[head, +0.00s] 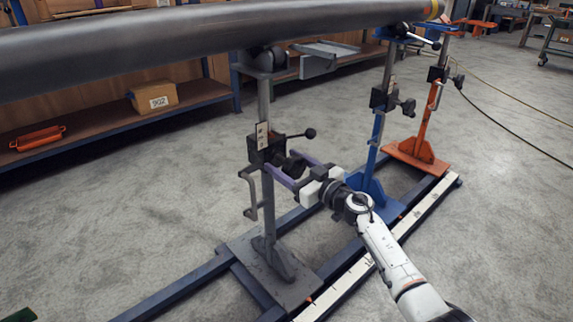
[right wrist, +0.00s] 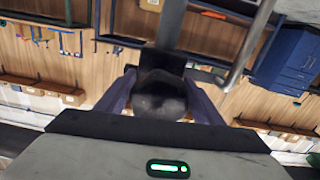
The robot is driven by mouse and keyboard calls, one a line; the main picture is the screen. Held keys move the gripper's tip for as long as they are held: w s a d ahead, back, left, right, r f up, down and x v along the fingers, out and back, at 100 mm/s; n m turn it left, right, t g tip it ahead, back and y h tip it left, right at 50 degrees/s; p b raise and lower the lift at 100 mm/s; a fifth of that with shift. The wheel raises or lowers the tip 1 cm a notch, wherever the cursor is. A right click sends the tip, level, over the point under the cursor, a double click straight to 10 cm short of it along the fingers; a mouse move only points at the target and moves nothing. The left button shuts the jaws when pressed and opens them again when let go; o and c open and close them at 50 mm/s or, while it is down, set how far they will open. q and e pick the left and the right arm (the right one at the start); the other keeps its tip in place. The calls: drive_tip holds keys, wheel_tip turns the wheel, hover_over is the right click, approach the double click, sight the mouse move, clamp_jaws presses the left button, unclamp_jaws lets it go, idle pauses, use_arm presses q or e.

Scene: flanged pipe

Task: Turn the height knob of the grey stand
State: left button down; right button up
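The grey stand (head: 264,215) stands upright under the pipe (head: 180,42), on a flat grey base plate. A black clamp block (head: 264,149) sits on its post, with a ball-ended lever pointing right. The dark round height knob (head: 295,166) sticks out from this block. My right gripper (head: 288,165) is level with it, one purple finger on each side. In the right wrist view the knob (right wrist: 160,96) fills most of the space between the fingers. Whether both fingers press on it cannot be told. My left gripper is not in view.
A blue stand (head: 377,130) and an orange stand (head: 430,115) carry the pipe farther right. Dark floor rails (head: 190,290) run under the stands, beside a marked white strip (head: 340,287). Shelves with a cardboard box (head: 153,97) line the back.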

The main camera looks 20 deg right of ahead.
drive_tip(key=c, duration=0.7)
drive_tip(key=shift+o, duration=0.2)
drive_tip(key=shift+n, duration=0.3)
